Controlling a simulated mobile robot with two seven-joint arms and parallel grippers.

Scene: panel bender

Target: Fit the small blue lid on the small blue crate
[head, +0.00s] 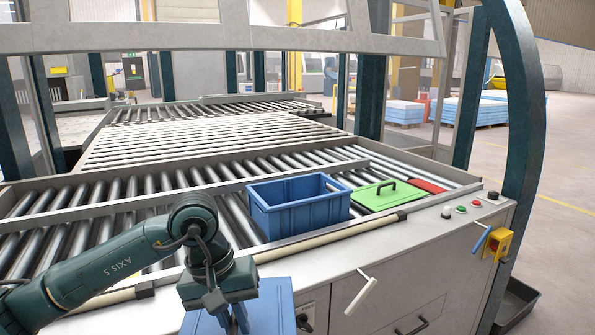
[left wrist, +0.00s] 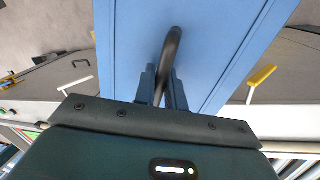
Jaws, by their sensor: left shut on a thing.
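The small blue crate (head: 297,216) stands open and upright on the roller conveyor, near its front rail. The small blue lid (head: 274,303) is at the bottom of the head view, in front of the machine's front panel and partly cut off by the picture edge. My left gripper (head: 236,319) is shut on the lid's black handle; the left wrist view shows the handle (left wrist: 172,52) between the fingers and the lid's blue face (left wrist: 222,45) beyond. The lid is apart from the crate, lower and nearer to me. My right gripper is not in view.
A green lid (head: 380,196) with a black handle lies right of the crate, and a red piece (head: 428,186) lies beyond it. A front rail (head: 330,236) runs before the crate. Buttons (head: 461,209) and a yellow switch (head: 497,243) are at the right. Rollers left of the crate are clear.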

